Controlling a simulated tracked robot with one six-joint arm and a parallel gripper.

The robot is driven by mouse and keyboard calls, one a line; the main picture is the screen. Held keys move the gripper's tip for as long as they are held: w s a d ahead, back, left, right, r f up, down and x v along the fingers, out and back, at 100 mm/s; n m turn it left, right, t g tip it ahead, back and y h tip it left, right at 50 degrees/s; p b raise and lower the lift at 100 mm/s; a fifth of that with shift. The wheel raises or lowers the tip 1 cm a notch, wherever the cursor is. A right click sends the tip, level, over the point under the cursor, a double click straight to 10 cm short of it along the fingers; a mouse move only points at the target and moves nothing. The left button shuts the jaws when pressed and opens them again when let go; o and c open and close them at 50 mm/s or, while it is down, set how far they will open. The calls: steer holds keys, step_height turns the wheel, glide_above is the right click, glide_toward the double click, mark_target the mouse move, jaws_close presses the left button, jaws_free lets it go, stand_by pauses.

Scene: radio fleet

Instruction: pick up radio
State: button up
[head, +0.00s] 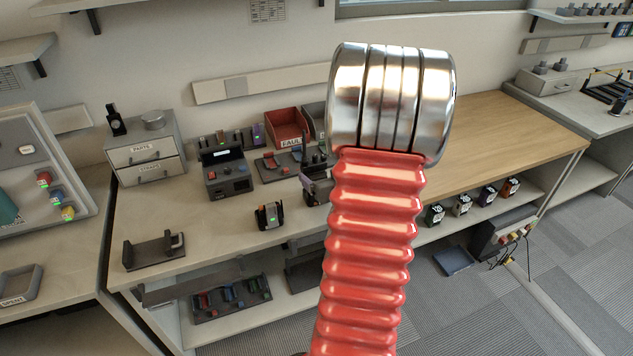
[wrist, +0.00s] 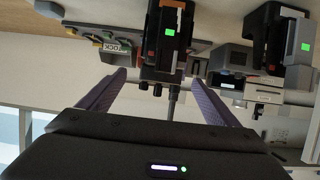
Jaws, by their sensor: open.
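A black radio (head: 268,215) with orange sides and a small green screen stands upright on the left part of the workbench. In the wrist view, which is upside down, a dark radio (wrist: 163,40) with orange edges and a lit green screen shows ahead, its knobs and antenna pointing down in the picture. My gripper (wrist: 158,77) is open, its two purple-grey fingers on either side of the radio in that picture. I cannot tell how deep the radio lies between them, and I see no contact. In the head view my red arm hides most of the gripper.
A grey tester (head: 228,175), a red bin (head: 287,127) and a drawer cabinet (head: 145,155) stand behind the radio. An empty dark cradle (head: 154,251) lies at the left front. In the wrist view a grey unit with a green display (wrist: 300,45) stands at right.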

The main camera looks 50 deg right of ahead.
mark_target(316, 169)
steer(key=shift+x, duration=1.95)
steer(key=shift+a+f, duration=0.1)
steer(key=shift+a, duration=0.05)
steer(key=c, duration=1.9)
steer(key=shift+r, duration=0.2)
